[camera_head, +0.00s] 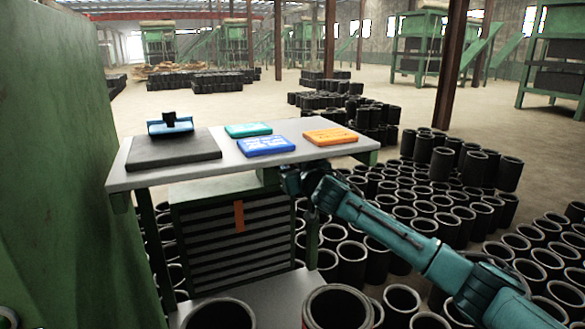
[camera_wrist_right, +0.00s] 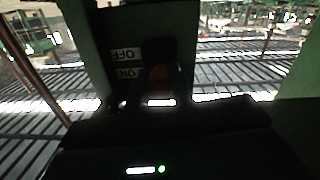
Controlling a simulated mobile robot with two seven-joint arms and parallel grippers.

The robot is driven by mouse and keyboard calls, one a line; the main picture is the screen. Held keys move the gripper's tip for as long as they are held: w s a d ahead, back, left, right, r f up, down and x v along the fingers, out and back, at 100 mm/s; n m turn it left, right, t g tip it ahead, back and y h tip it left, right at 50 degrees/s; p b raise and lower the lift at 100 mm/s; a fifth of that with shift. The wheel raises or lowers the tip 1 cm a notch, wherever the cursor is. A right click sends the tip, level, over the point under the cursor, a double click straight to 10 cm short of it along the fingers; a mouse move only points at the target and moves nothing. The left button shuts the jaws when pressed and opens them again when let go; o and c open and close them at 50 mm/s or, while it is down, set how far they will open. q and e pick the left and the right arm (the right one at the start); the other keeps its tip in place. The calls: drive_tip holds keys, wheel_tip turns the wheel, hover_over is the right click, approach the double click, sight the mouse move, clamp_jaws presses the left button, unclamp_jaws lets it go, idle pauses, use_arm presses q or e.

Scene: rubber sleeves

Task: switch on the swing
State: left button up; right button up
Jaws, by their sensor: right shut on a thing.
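A dark green panel with upside-down OFF and ON labels (camera_wrist_right: 124,63) stands in front of my right gripper in the right wrist view. A dark switch lever (camera_wrist_right: 155,52) is beside the labels, with a dim brownish patch below it. My right gripper (camera_head: 288,180) is under the front edge of the table in the head view, shut on what looks like this lever. The fingertips are very dark in the wrist view, so the exact grip and the lever's position are hard to tell. The switch is hidden in the head view.
A grey table (camera_head: 120,183) holds a black mat (camera_head: 175,152), a blue object with a black top (camera_head: 170,126), and teal (camera_head: 248,130), blue (camera_head: 265,147) and orange (camera_head: 330,136) flat pieces. Black sleeves (camera_head: 352,255) crowd the floor. A green wall (camera_head: 50,170) stands left.

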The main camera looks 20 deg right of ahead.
drive_tip(key=shift+r+g, duration=0.2)
drive_tip(key=shift+g, duration=0.1)
drive_tip(key=o, duration=1)
drive_tip(key=shift+f, duration=0.1)
